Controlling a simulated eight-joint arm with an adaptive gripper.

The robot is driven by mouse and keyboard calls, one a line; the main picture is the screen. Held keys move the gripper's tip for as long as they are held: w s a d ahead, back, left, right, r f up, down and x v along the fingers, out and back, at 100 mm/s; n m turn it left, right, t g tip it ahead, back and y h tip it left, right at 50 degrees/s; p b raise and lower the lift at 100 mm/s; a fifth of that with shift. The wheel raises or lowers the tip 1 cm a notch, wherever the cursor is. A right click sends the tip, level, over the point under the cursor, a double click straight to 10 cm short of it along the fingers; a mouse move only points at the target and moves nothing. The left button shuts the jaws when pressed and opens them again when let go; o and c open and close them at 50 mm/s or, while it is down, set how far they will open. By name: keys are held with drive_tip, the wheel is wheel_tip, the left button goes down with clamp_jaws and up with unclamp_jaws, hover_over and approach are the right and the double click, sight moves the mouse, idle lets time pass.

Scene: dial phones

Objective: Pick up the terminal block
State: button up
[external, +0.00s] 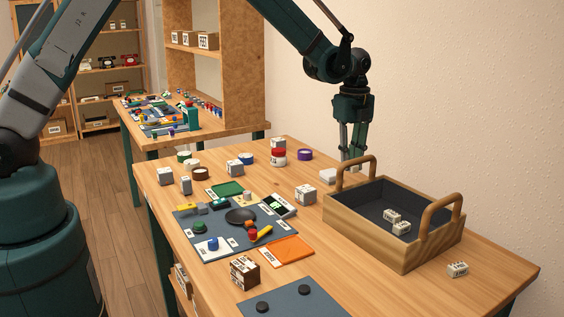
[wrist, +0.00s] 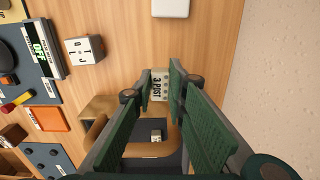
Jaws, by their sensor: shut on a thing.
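The terminal block (wrist: 160,87) is a small pale block with dark lettering that seems to read "3 POST". It sits between my fingertips in the wrist view. My gripper (wrist: 158,90) is shut on it. In the external view my gripper (external: 352,158) points down at the back of the table, just behind the wooden tray's far handle. The block is hard to make out there, and I cannot tell its height above the table.
The wooden tray (external: 372,239) with upright handles holds two small white blocks (external: 397,221). Another white block (external: 458,269) lies right of it. A white box (external: 328,175) is close to my gripper. A blue-grey mat (external: 190,228) with several items lies left.

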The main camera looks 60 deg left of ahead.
drive_tip(key=shift+r, duration=0.65)
drive_tip(key=shift+r, duration=0.1)
wheel_tip(320, 180, up, 13)
drive_tip(key=s+d+b, duration=0.1)
drive_tip(key=s+d, duration=0.3)
drive_tip(key=d, duration=0.6)
drive_tip(key=s+d+b, duration=0.1)
drive_tip(key=s+d, duration=0.2)
drive_tip(key=d, duration=0.8)
wheel_tip(320, 180, down, 12)
drive_tip(key=shift+s+r, duration=0.15)
drive_tip(key=shift+r, duration=0.1)
drive_tip(key=shift+a, duration=0.1)
drive_tip(key=shift+f, duration=3.15)
